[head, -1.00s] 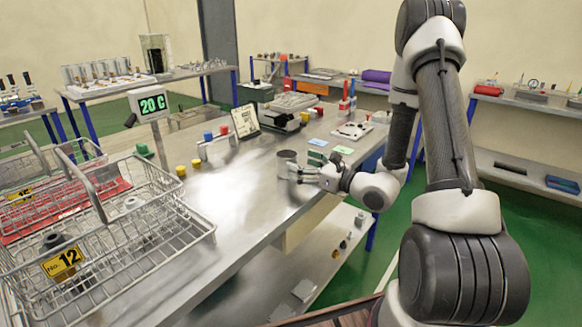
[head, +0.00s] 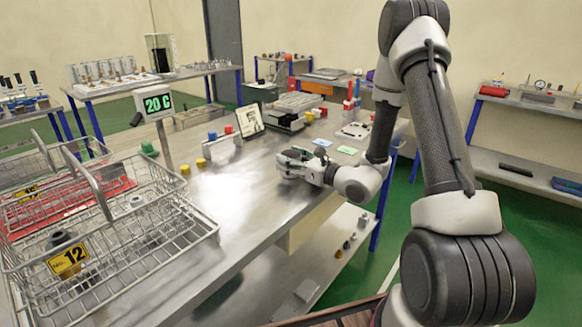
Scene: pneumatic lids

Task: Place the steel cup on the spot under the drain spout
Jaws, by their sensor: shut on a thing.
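My gripper (head: 290,166) is at the steel workbench (head: 232,205), right of the bench's middle and close over its top. It is shut at the place of the steel cup. The gripper hides nearly all of the cup, so I cannot tell its tilt or whether it still touches the bench. I cannot make out the drain spout or the spot under it.
Wire baskets (head: 178,236) fill the bench's left end, beside a 20 C display (head: 157,103). Yellow knobs (head: 185,169), a tablet (head: 249,121) and a grey device (head: 287,120) stand further back. Blue (head: 322,143) and green (head: 348,150) cards lie near my gripper. The middle is clear.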

